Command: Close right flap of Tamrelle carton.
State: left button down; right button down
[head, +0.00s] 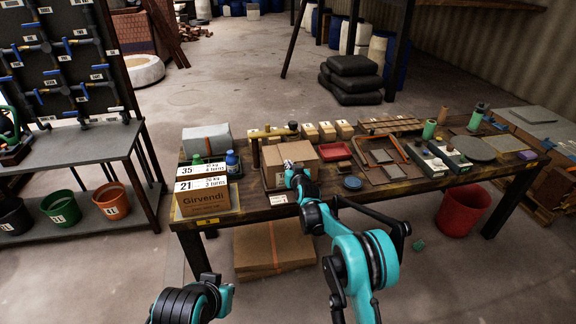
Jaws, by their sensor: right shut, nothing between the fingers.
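A brown cardboard carton (305,154) stands on the workbench left of its middle; I cannot read a Tamrelle name on it. Its top looks mostly flat, and I cannot make out each flap. My right gripper (289,166) is shut and empty at the carton's near side, with the arm reaching up from the front. It hides part of the carton's front, and I cannot tell whether it touches. My left arm shows only at the bottom edge, and its gripper is not in view.
A carton marked Girvendi (207,201) stands at the bench's left end. Several small boxes line the back. A red bucket (462,212) stands on the floor at right.

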jog(key=shift+f, duration=0.35)
dwell(0.3)
jog(key=shift+r, duration=0.1)
